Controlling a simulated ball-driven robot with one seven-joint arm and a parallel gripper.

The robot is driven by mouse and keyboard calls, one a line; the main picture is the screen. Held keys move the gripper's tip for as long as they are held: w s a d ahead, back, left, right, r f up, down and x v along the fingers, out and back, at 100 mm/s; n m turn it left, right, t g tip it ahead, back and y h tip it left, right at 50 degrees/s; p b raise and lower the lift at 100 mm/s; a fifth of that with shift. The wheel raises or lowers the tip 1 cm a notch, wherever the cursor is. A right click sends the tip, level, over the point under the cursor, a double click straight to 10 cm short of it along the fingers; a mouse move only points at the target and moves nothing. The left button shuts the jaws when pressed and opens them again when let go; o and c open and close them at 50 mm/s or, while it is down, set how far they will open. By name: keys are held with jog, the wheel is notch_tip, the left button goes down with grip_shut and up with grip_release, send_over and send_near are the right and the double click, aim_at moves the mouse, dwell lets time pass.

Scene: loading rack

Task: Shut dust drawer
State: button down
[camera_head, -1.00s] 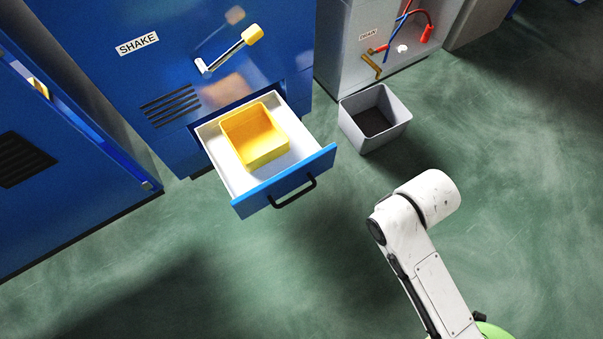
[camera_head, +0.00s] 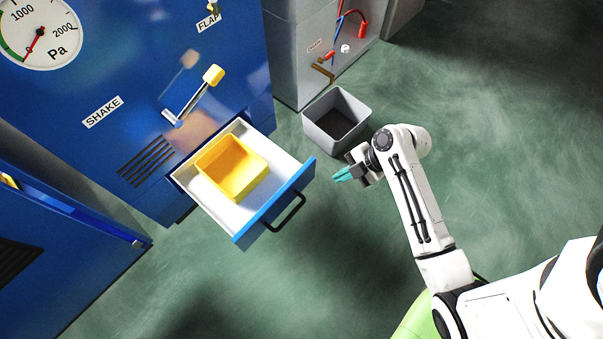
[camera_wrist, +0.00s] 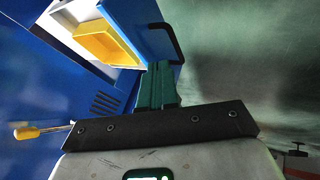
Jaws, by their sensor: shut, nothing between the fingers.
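The dust drawer (camera_head: 277,207) stands pulled out of the blue cabinet, low down, with a blue front, white inside and a black handle (camera_head: 286,214). A yellow bin (camera_head: 232,170) sits in it. My gripper (camera_head: 342,175) is shut and empty, to the right of the drawer front and apart from it in the head view. In the wrist view the teal fingers (camera_wrist: 157,85) point toward the drawer front (camera_wrist: 150,30), overlapping its edge near the handle (camera_wrist: 172,42). I cannot tell from that view whether they touch.
A grey open bin (camera_head: 338,120) stands on the floor behind my gripper, by a grey cabinet (camera_head: 300,60). A lever with a yellow knob (camera_head: 213,75) sticks out above the drawer. Another blue cabinet (camera_head: 60,240) stands at left. The green floor before the drawer is clear.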

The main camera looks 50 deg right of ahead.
jog(key=b, duration=0.4)
send_near(297, 183)
notch_tip(297, 183, down, 4)
jog(key=s+a, duration=0.2)
jog(key=shift+w+b, duration=0.5)
jog(key=shift+w, duration=1.5)
